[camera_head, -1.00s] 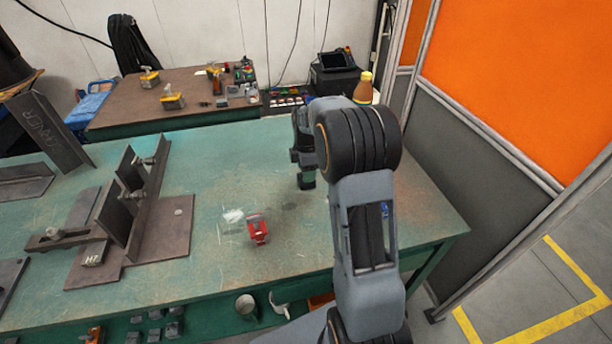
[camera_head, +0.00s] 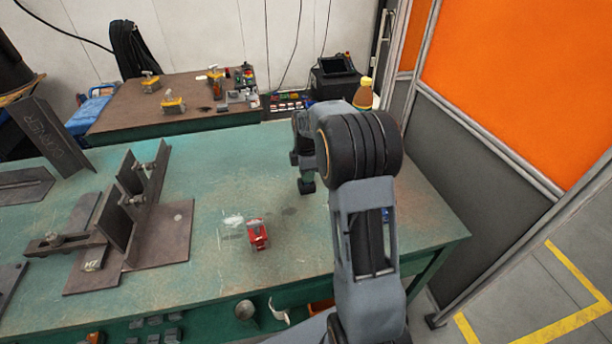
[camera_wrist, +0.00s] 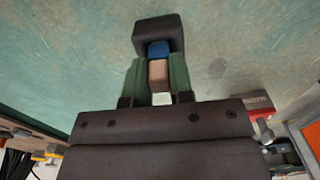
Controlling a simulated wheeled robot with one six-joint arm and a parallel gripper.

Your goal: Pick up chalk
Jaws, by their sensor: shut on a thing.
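In the wrist view, my gripper (camera_wrist: 158,75) is shut on a small piece with a blue end and a tan face, which I take to be the chalk (camera_wrist: 158,72). The piece sits between the two green fingers, with a dark block just beyond it. In the head view, my gripper (camera_head: 306,186) points down over the right part of the green workbench (camera_head: 215,165). The held piece cannot be made out there. I cannot tell whether it touches the bench top.
A red tool (camera_head: 257,234) and a white smudge (camera_head: 233,220) are on the bench left of my arm. A steel fixture (camera_head: 130,210) stands further left. A yellow-capped bottle (camera_head: 363,95) shows behind my arm. An orange and grey partition (camera_head: 480,150) borders the right side.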

